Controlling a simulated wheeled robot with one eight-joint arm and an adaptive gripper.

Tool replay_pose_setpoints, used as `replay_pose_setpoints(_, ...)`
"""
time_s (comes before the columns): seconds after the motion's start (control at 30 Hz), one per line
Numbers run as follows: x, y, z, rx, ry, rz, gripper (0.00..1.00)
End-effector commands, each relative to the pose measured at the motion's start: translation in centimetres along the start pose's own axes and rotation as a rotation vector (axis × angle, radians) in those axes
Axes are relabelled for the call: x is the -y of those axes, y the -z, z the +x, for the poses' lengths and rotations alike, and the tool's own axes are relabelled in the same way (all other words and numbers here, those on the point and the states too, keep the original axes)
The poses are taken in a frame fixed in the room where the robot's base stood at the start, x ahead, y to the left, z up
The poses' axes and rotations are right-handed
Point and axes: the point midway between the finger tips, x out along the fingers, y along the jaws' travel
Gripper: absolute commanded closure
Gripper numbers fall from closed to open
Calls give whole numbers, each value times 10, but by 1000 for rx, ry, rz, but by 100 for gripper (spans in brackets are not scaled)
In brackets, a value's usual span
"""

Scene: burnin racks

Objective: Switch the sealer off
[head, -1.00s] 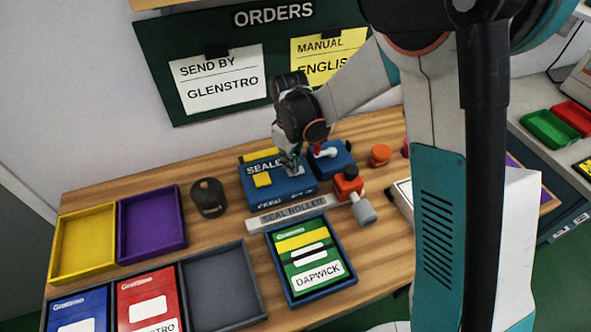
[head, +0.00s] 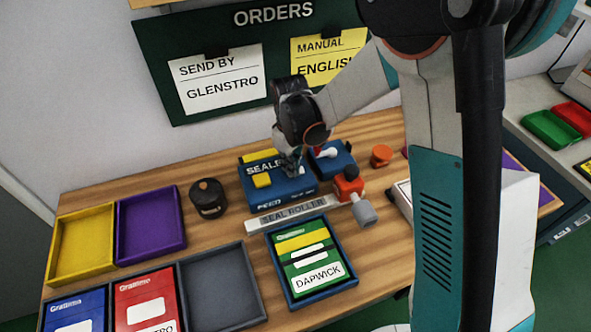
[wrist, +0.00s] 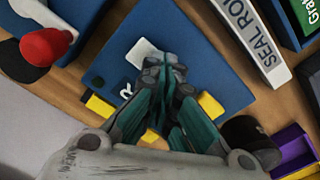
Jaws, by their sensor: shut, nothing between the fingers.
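The sealer (head: 250,192) is a blue box with "SEALER" lettering on top and "FEED" on its front edge, standing on the wooden bench. My gripper (head: 291,168) is shut and empty, pointing down over the sealer's right part. In the wrist view the fingertips (wrist: 165,68) are beside the grey piece and partly cover it. I cannot tell whether they touch.
The seal roller bar (head: 292,210) lies in front of the sealer, with a tray holding a green DAPWICK packet (head: 308,262) before it. A blue unit with a red-and-white lever (head: 332,160) stands to the right. A dark round pot (head: 208,198) stands to the left.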

Motion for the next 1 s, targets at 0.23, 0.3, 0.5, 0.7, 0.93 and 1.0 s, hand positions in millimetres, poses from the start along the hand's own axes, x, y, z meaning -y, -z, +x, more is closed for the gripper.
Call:
replay_pose_setpoints(0.23, 0, 0, -17, 0, 0, 0, 100)
replay_pose_setpoints(0.3, 0, 0, -22, 0, 0, 0, 100)
replay_pose_setpoints(0.5, 0, 0, -36, 0, 0, 0, 100)
replay_pose_setpoints(0.7, 0, 0, -51, 0, 0, 0, 100)
replay_pose_setpoints(0.93, 0, 0, -67, 0, 0, 0, 100)
replay_pose_setpoints(1.0, 0, 0, -69, 0, 0, 0, 100)
